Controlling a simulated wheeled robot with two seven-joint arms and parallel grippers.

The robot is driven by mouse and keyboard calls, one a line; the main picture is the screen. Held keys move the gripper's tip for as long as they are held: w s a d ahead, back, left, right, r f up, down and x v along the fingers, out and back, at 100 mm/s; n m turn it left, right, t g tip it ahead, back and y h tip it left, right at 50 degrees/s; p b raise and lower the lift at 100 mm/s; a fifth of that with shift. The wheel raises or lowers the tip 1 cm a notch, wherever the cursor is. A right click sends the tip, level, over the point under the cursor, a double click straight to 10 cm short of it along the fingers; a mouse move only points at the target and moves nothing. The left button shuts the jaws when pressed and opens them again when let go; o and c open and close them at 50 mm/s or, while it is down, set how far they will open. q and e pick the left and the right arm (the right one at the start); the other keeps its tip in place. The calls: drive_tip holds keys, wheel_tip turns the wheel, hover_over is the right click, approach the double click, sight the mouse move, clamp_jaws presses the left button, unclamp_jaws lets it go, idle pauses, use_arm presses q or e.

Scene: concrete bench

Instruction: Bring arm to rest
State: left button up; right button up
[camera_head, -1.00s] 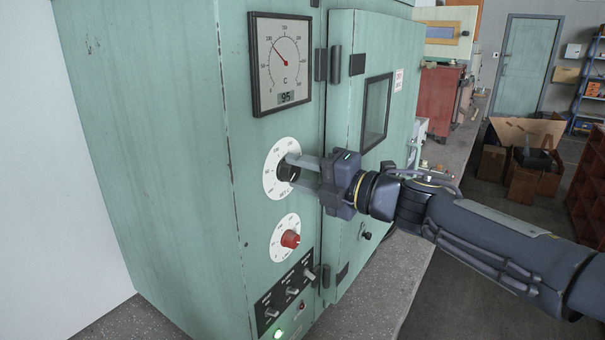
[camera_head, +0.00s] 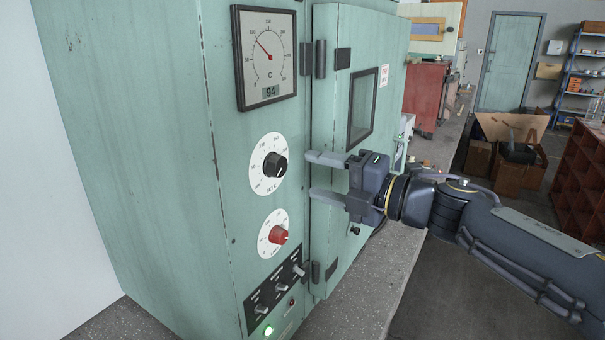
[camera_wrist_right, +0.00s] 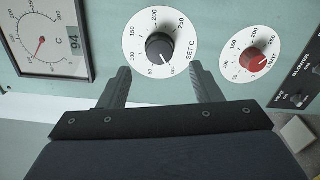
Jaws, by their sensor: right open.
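My right gripper (camera_head: 312,175) is open and empty, to the right of the black set knob (camera_head: 274,165) and apart from it. Its two fingers point left toward the green oven's (camera_head: 130,150) front. In the right wrist view the open fingers (camera_wrist_right: 161,85) stand either side of the black knob (camera_wrist_right: 160,48), which sits ahead of them with nothing between the jaws. My right arm (camera_head: 520,240) reaches in from the right. My left gripper is not in view.
A gauge (camera_head: 266,58) reading 94 sits above the knob. A red limit knob (camera_head: 278,234), toggle switches (camera_head: 282,289) and a lit green lamp (camera_head: 268,330) are below. The oven door (camera_head: 340,120) is close behind the gripper. Open floor lies at the lower right.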

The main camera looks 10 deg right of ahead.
drive_tip(key=shift+s+d, duration=0.4)
drive_tip(key=s+d+f+m+t+h, duration=0.2)
drive_tip(key=d+f+m+h, duration=0.35)
drive_tip(key=m, duration=0.55)
drive_tip(key=s+d+f+m+t+h, duration=0.1)
drive_tip(key=s+d+f+m+h, duration=0.15)
drive_tip(key=d+m+h, duration=0.65)
drive_tip(key=s+a+f+m+g+y, duration=0.2)
drive_tip(key=s+a+f+m+g, duration=0.3)
drive_tip(key=s+f, duration=0.4)
drive_tip(key=s+a+f+m+g+y, duration=0.3)
drive_tip(key=s+a+f+m+g, duration=0.2)
drive_tip(key=s+f, duration=0.5)
drive_tip(key=shift+a+m, duration=0.3)
drive_tip(key=shift+m, duration=0.2)
drive_tip(key=shift+s+y, duration=0.1)
drive_tip(key=shift+y, duration=0.15)
